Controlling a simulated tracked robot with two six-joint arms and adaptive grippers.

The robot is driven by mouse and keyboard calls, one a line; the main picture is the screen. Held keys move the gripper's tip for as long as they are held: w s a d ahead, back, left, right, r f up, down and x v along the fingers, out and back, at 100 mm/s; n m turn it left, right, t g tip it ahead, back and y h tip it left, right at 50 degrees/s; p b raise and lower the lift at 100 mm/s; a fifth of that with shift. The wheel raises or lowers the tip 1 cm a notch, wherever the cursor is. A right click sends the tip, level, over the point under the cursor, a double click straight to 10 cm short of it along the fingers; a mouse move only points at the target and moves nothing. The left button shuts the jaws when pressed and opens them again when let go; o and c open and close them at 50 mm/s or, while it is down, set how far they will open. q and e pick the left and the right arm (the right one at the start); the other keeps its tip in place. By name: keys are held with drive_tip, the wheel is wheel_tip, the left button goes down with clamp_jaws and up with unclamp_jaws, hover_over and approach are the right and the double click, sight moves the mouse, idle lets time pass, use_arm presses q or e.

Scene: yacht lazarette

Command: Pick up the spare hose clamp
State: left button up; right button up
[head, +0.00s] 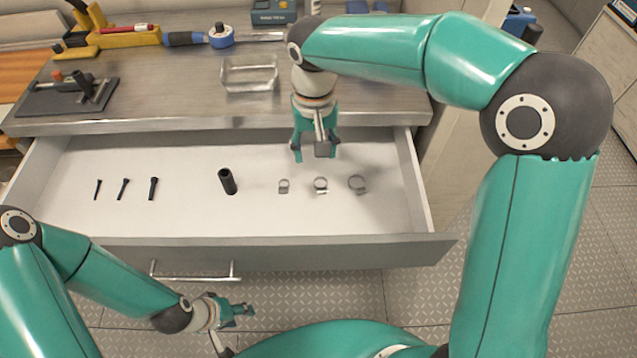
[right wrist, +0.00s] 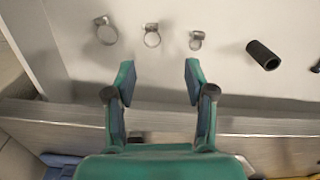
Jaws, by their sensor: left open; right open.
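Three metal hose clamps lie in a row on the white floor of the open drawer: a small one (head: 284,186), a middle one (head: 320,185) and a larger one (head: 357,184). Nothing marks which is the spare. The right wrist view shows the large (right wrist: 106,33), middle (right wrist: 152,38) and small (right wrist: 196,42) clamps beyond the fingertips. My right gripper (head: 315,150) is open, empty and pointing down above the drawer, behind the clamps; it also shows in the right wrist view (right wrist: 158,76). My left gripper (head: 240,312) is open and empty, low in front of the drawer.
A black cylinder (head: 227,181) and three small black bolts (head: 122,188) lie left of the clamps in the drawer (head: 190,250). The steel worktop (head: 180,95) behind holds a clear tray (head: 249,74) and tools. The drawer floor around the clamps is clear.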

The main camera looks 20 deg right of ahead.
hover_over(322, 190)
drive_tip(key=f, duration=0.7)
drive_tip(key=shift+w+a, duration=0.15)
drive_tip(key=shift+a, duration=0.2)
drive_tip(key=shift+s+d+f, duration=0.1)
drive_tip(key=shift+d+f, duration=0.05)
drive_tip(key=shift+f, duration=1.5)
drive_tip(key=shift+s+d+f, duration=0.1)
drive_tip(key=shift+d+f, duration=0.05)
drive_tip(key=shift+f, duration=1.5)
drive_tip(key=shift+c, duration=0.2)
clamp_jaws()
